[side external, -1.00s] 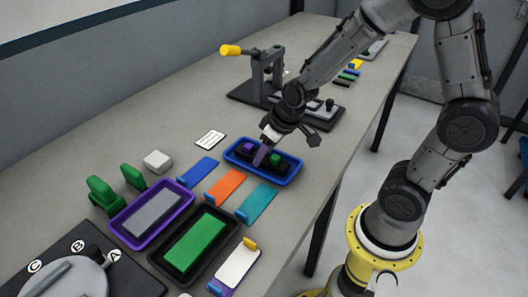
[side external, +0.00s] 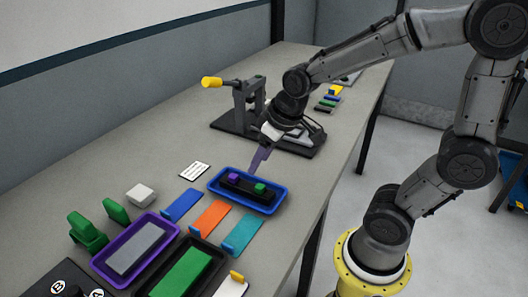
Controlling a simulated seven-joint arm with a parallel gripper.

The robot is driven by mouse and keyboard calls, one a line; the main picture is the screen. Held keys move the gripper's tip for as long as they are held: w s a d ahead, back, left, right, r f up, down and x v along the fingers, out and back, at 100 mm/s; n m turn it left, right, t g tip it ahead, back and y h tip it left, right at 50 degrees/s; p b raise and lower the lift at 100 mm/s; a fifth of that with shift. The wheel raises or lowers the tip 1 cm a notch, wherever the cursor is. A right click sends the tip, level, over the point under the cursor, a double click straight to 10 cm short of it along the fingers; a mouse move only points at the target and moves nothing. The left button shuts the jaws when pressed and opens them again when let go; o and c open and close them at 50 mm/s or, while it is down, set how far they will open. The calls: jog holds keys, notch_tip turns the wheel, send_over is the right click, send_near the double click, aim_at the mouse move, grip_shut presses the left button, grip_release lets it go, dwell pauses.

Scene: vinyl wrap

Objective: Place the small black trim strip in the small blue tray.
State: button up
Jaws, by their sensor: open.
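The small blue tray (side external: 214,185) sits on the bench below my gripper. A black strip-shaped piece (side external: 236,187) lies lengthwise inside the tray, with a purple block (side external: 233,177) and a green block (side external: 259,188) on it. My gripper (side external: 257,165) is open over the tray's far side, its fingers pointing down and apart from the black piece. The arm's wrist hides part of the bench behind. Another small dark strip (side external: 317,110) lies at the far end of a row of coloured strips.
A black-based clamp fixture with a yellow handle (side external: 211,83) stands behind the tray. Blue, orange (side external: 210,220) and teal strips lie in front. A purple tray (side external: 107,243) and a black tray with a green piece (side external: 182,275) are nearer. A white card (side external: 194,170) lies left.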

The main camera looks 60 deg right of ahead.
jog(key=s+a+r, duration=0.1)
jog(key=s+r, duration=0.2)
jog(key=s, duration=0.3)
jog(key=s+r+t, duration=0.1)
jog(key=s+r, duration=0.1)
jog(key=s, duration=0.5)
jog(key=shift+a+r, duration=0.4)
jog(key=shift+s, duration=0.1)
